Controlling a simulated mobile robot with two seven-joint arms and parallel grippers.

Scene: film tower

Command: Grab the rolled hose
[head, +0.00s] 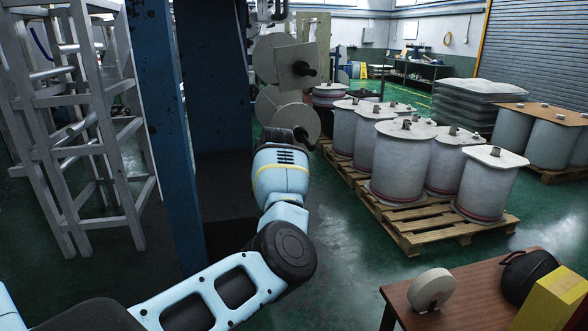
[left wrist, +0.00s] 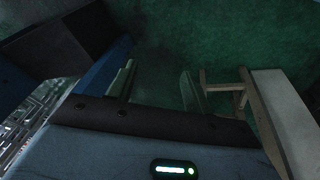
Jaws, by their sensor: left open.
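A pale, thick disc-shaped roll (head: 431,290), which looks like the rolled hose, stands on its edge on a brown wooden table (head: 464,281) at the lower right of the head view. My left arm reaches forward in the middle of the head view, and its gripper points away from me, left of and beyond the table. The fingers are hidden behind the wrist there. In the left wrist view my left gripper (left wrist: 157,88) is open, with nothing between its fingers and green floor beyond. The roll is not recognisable in that view. My right gripper is not in view.
A black rounded object (head: 525,277) and a yellow box (head: 553,300) sit right of the roll. Wooden pallets (head: 412,236) with several grey drums stand behind the table. A blue column (head: 164,130) and a grey metal frame (head: 75,151) stand left. Green floor is clear between arm and table.

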